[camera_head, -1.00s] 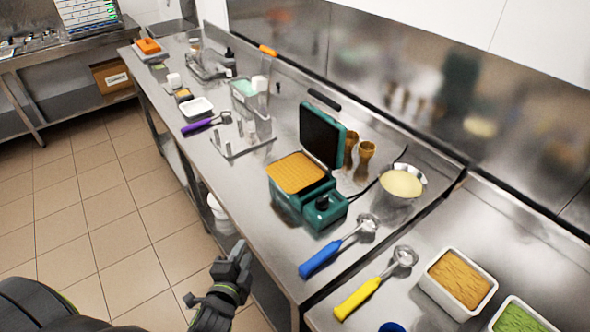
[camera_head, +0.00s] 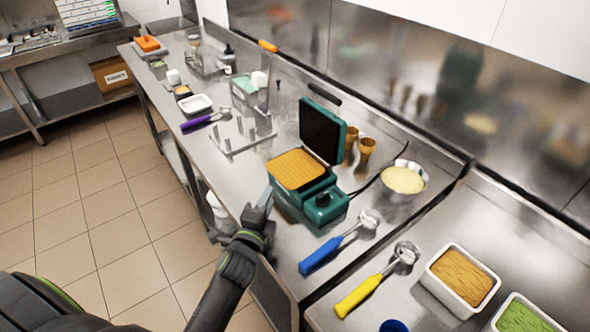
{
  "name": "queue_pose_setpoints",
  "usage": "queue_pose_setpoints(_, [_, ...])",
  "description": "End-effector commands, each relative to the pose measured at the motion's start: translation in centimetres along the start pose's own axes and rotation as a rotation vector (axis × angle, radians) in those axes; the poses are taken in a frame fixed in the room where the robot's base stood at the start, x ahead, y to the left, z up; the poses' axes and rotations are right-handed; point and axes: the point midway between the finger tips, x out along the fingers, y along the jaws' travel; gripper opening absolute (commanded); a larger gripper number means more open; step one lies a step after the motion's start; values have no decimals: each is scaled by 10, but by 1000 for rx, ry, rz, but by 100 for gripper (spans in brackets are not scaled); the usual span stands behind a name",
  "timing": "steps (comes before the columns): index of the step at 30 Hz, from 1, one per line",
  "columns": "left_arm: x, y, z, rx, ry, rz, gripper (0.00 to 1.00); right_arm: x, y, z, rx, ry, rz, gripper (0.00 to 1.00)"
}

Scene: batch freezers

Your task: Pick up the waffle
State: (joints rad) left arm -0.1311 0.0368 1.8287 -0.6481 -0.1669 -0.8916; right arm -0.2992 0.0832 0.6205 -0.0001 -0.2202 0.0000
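The waffle (camera_head: 296,169) is a golden, grid-marked sheet lying on the lower plate of the open green waffle maker (camera_head: 322,208). The maker's lid (camera_head: 322,130) stands raised behind it. My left gripper (camera_head: 267,195) is at the counter's front edge, just left of and in front of the waffle maker, apart from the waffle. Its fingers point up toward the maker; their gap is too small to make out. Nothing shows held in it. My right gripper is out of view.
A blue-handled scoop (camera_head: 322,255) and a yellow-handled scoop (camera_head: 360,296) lie right of the maker. A bowl of batter (camera_head: 402,181) and waffle cones (camera_head: 367,148) stand behind it. A metal cone stand (camera_head: 240,138) is to the left.

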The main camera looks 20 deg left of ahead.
Motion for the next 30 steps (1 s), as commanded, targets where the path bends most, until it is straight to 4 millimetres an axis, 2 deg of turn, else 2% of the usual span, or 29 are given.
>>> queue_pose_setpoints(3, [13, 1, 0, 1, 0, 0, 31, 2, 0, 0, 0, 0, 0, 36])
queue_pose_setpoints(8, [21, 0, 0, 0, 0, 1, 31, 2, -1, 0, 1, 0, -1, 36])
queue_pose_setpoints(18, [64, 2, -2, 1, 0, 0, 31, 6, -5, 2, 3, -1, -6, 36])
queue_pose_setpoints(27, [70, 2, -2, 0, -1, 1, 31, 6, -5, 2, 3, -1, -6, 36])
queue_pose_setpoints(28, [70, 2, -2, -1, -1, 1, 30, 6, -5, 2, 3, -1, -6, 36])
queue_pose_setpoints(30, [70, 2, -2, -1, 0, 1, 20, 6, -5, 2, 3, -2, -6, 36])
